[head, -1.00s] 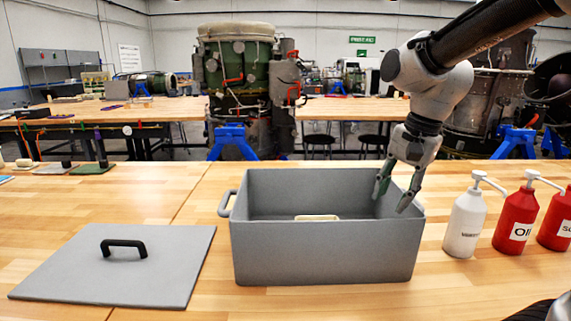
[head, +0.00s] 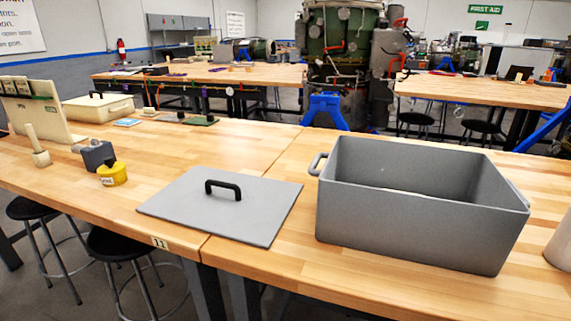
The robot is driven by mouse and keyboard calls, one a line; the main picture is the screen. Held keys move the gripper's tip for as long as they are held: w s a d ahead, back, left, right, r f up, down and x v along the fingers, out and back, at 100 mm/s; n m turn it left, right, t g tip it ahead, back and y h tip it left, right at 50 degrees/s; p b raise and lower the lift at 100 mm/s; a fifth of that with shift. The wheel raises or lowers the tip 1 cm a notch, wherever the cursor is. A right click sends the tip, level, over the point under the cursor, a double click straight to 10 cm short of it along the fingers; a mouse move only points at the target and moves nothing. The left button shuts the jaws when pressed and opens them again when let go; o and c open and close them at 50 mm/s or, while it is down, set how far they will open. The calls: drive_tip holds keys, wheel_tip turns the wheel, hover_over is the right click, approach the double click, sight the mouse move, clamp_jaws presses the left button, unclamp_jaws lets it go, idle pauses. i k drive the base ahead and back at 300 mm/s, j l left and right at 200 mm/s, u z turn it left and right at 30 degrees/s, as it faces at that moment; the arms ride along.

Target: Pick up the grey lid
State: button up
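The grey lid (head: 220,207) lies flat on the wooden table near its front edge. It is a flat square panel with a black arched handle (head: 223,188) standing up on its top. The open grey box (head: 418,222) stands just right of the lid, with a small gap between them. Only a little of the box's inside shows, and its floor is mostly hidden by the front wall. My gripper is not in the head view now.
The wooden table (head: 140,171) is clear around the lid's left side. A lidded beige box (head: 98,107) is farther back. Stools (head: 125,248) stand in front. A pale object (head: 560,243) is cut off at right.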

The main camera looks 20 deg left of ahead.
sight(251, 209)
drive_tip(key=l+u, duration=0.1)
drive_tip(key=u, duration=0.4)
drive_tip(key=k+u, duration=0.15)
drive_tip(key=u, duration=0.3)
drive_tip(key=k+l+u, duration=0.1)
drive_tip(key=u, duration=0.4)
